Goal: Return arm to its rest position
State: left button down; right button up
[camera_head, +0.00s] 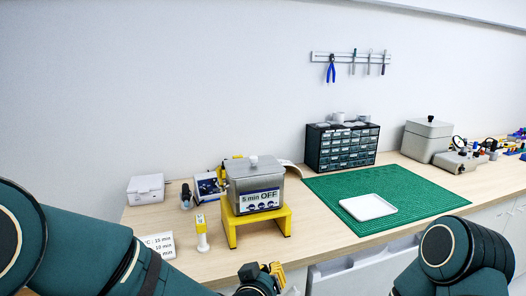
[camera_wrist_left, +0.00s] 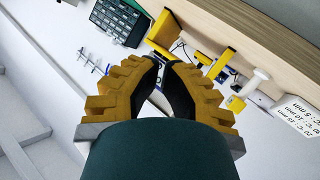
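My left arm (camera_head: 85,248) reaches in from the lower left in the head view. Its gripper (camera_head: 266,271) is at the bottom middle, in front of the bench's front edge and below the yellow stand. In the left wrist view the yellow fingers of my left gripper (camera_wrist_left: 161,63) come together at their tips, with nothing seen held between them. My right arm (camera_head: 455,256) shows at the lower right as a bent dark green link. Its gripper is out of view.
On the bench (camera_head: 300,236) stand a grey cleaner (camera_head: 244,180) marked OFF on a yellow stand (camera_head: 287,222), a yellow-and-white bottle (camera_head: 202,238), a sign (camera_head: 160,243) and a white box (camera_head: 146,188). A white tray (camera_head: 368,207) lies on the green mat (camera_head: 420,195).

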pick_arm(q)
jog(key=s+a+f+g, duration=0.1)
jog(key=a+f+g, duration=0.2)
jog(key=f, duration=0.5)
jog(key=a+f+g, duration=0.2)
jog(key=f, duration=0.7)
jog(key=s+a+f+g, duration=0.3)
jog(key=s+f, duration=0.3)
jog(key=f, duration=0.1)
jog(key=s+a+f+g, duration=0.3)
jog(key=s+f, duration=0.4)
jog(key=shift+s+g+y, duration=0.25)
jog(key=shift+g+y, duration=0.05)
jog(key=shift+g, duration=0.1)
jog(key=shift+a, duration=0.1)
